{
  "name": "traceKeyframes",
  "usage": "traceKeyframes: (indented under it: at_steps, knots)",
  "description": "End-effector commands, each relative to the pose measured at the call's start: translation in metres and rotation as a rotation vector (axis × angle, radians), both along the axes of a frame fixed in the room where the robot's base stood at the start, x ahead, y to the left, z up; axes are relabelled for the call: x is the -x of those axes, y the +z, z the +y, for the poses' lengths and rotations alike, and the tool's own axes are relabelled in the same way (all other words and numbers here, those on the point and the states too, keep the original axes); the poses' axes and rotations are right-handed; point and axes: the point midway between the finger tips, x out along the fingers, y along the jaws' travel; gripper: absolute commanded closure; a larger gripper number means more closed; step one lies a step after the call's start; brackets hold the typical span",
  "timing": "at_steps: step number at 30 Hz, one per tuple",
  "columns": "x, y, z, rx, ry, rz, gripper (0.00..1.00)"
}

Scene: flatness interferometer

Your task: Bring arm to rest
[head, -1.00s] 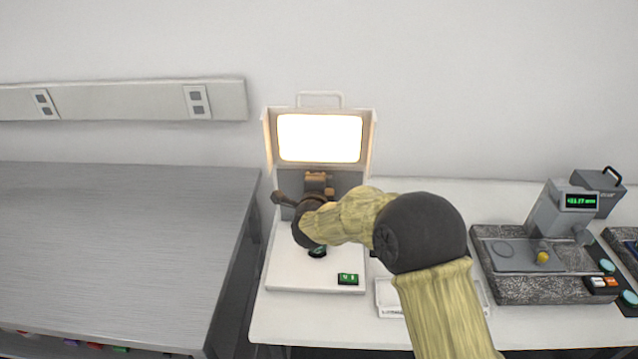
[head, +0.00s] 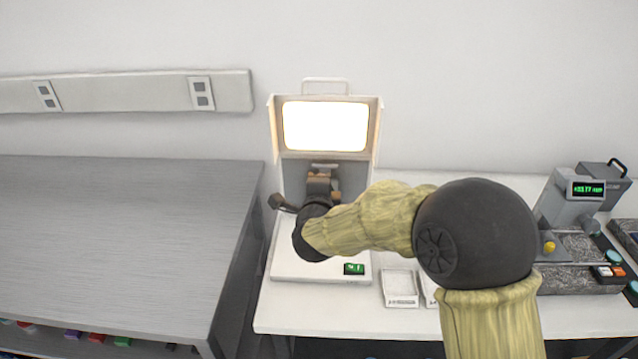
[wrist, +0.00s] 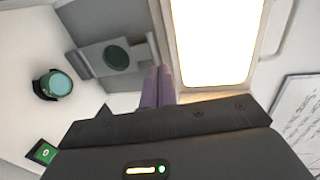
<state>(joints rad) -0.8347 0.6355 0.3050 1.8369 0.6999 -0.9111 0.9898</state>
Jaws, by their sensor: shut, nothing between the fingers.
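In the wrist view my gripper (wrist: 157,88) is shut, its two purple fingers together with nothing between them. It points toward the flatness interferometer, whose bright screen (wrist: 212,40) fills the upper right. The interferometer also shows in the head view, with its lit screen (head: 325,126) and white base (head: 290,262). In the head view my arm reaches from the lower right over the base, and my wrist is in front of the grey panel below the screen. The fingers are not clear there. A dark round disc with a teal top (wrist: 58,84) sits on the base in the wrist view.
A grey bench (head: 120,220) stands at left. White trays (head: 400,287) lie on the white table (head: 300,316) in front of the interferometer. A gauge with a green display (head: 588,189) and a granite plate (head: 580,280) stand at right. A wall rail (head: 130,93) runs at upper left.

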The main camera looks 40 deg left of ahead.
Motion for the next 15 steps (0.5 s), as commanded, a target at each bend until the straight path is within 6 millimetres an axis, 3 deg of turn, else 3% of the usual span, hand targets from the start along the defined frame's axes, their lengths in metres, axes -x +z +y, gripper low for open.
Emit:
traceKeyframes:
  at_steps: [15]
  knots:
    - [0.0061,0.0026,-0.0053,0.001,0.0,0.001,1.0]
